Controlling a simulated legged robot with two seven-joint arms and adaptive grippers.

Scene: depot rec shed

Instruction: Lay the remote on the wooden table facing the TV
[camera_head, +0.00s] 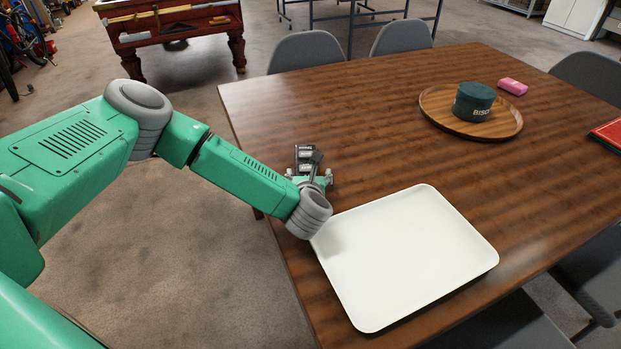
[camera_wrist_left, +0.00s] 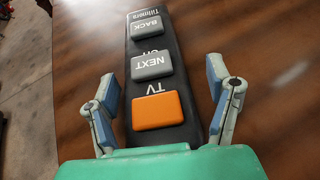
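The remote (camera_head: 305,153) is a dark bar near the left edge of the wooden table (camera_head: 390,150). In the left wrist view the remote (camera_wrist_left: 160,68) shows grey BACK and NEXT buttons and an orange button near the palm. My left gripper (camera_head: 311,178) is over its near end. In the wrist view the left gripper (camera_wrist_left: 161,85) has its fingers apart, one on each side of the remote, with table visible in the gaps. The remote appears to lie on the table. The TV and my right gripper are not in view.
A white tray (camera_head: 405,255) lies just right of my left gripper. A round wooden tray (camera_head: 435,105) holds a dark green tin (camera_head: 473,102), with a pink item (camera_head: 513,86) beside it. A red item (camera_head: 610,134) lies at the right edge. The table's middle is clear. Grey chairs surround it.

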